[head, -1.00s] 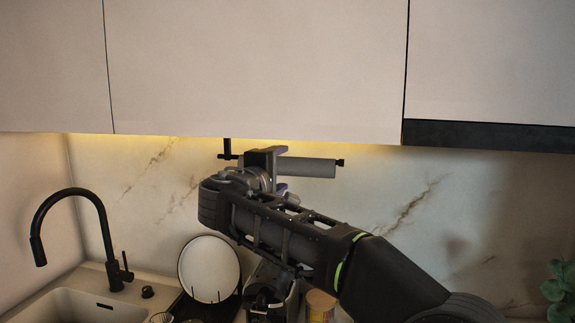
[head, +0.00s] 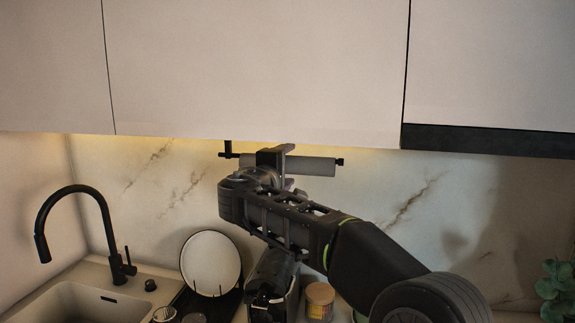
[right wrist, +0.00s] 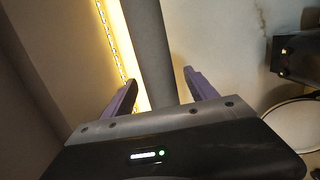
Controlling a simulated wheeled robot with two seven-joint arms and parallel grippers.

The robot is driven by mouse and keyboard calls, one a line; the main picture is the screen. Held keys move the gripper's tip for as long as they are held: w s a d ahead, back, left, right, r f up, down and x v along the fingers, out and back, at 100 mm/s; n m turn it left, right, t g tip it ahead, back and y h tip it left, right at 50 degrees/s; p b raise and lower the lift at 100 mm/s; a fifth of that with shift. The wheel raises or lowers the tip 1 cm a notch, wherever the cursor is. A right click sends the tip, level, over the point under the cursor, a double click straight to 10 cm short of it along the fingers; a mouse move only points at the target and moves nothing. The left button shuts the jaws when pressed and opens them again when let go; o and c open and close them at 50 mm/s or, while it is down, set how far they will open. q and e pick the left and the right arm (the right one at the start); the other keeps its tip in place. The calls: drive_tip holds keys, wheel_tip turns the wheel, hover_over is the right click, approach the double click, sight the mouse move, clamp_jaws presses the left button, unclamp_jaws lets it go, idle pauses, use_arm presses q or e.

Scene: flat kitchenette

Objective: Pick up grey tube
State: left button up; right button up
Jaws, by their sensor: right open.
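The grey tube (head: 310,166) hangs level on a black holder under the wall cabinet, in front of the marble backsplash. My right gripper (head: 287,165) is at the tube in the head view and hides part of its left half. In the right wrist view the grey tube (right wrist: 152,50) runs between the two purple fingers of my right gripper (right wrist: 162,88). The fingers stand apart on either side of it, with gaps showing. Whether the tube lies fully between the fingertips in depth is hard to tell. My left gripper is not in view.
The wall cabinets (head: 255,70) are close above the tube, with a lit strip (right wrist: 118,45) under them. Below are a black tap (head: 75,200), a sink, a white plate (head: 211,262) on a rack, a coffee machine (head: 270,285) and a jar (head: 319,298).

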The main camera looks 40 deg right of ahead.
drive_tip(key=shift+c, duration=0.4)
drive_tip(key=c, duration=1.3)
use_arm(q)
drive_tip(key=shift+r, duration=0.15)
use_arm(e)
drive_tip(key=shift+r, duration=0.3)
